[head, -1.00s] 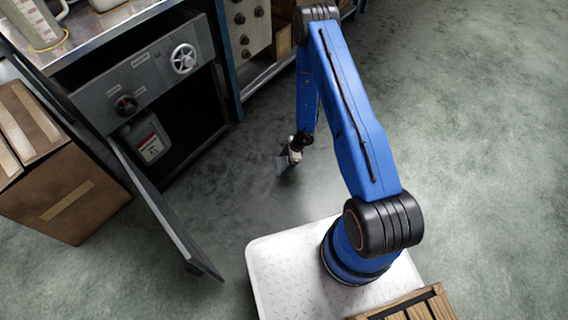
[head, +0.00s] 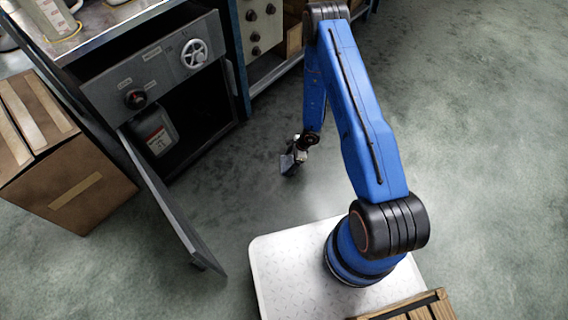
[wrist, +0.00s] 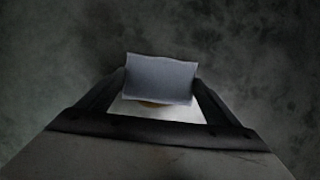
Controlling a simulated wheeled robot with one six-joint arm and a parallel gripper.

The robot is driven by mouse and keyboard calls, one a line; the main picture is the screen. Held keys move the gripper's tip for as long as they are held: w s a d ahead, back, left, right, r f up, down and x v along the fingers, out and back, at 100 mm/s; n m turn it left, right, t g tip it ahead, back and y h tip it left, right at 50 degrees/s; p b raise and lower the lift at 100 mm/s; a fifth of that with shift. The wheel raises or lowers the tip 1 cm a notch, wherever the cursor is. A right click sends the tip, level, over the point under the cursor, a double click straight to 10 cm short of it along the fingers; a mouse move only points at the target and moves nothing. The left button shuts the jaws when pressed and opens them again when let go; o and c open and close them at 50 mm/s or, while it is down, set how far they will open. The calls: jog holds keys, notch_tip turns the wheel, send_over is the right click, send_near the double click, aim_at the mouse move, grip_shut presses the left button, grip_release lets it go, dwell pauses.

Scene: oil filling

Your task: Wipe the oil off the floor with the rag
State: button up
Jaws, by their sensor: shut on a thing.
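The rag (head: 288,164) is a small grey-blue cloth at the end of my blue arm, low over the floor in front of the open cabinet. My gripper (head: 297,152) is shut on it. In the wrist view the rag (wrist: 161,78) shows as a flat, pale blue-grey rectangle between the fingers of my gripper (wrist: 155,100). A pale patch with a yellowish spot shows just below the rag there; I cannot tell what it is. The grey floor (head: 470,130) is mottled with darker blotches, and I cannot clearly tell oil from floor pattern. Whether the rag touches the floor is unclear.
The open cabinet (head: 135,72) at upper left holds a canister (head: 157,134). Its door (head: 172,205) swings out left of my gripper. A cardboard box (head: 75,185) stands at far left, a wooden crate (head: 425,305) at bottom right. The floor at right is clear.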

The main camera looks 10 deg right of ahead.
jog(key=d, duration=0.5)
jog(key=shift+d, duration=0.3)
jog(key=a, duration=0.3)
jog(key=s+a, duration=0.1)
jog(key=a, duration=0.2)
jog(key=s+a, duration=0.1)
jog(key=a, duration=0.2)
jog(key=shift+a, duration=0.4)
jog(key=d, duration=0.9)
jog(key=shift+d, duration=0.4)
jog(key=w+a, duration=0.1)
jog(key=a, duration=0.2)
jog(key=w+a, duration=0.1)
jog(key=a, duration=0.2)
jog(key=w+a, duration=0.2)
jog(key=a, duration=0.1)
jog(key=shift+a, duration=0.4)
jog(key=d, duration=0.9)
jog(key=shift+d, duration=0.35)
jog(key=shift+s+a, duration=0.35)
jog(key=shift+a, duration=0.45)
jog(key=shift+s+a, duration=0.35)
jog(key=shift+a, duration=0.45)
jog(key=shift+s+a, duration=0.35)
jog(key=shift+a, duration=0.45)
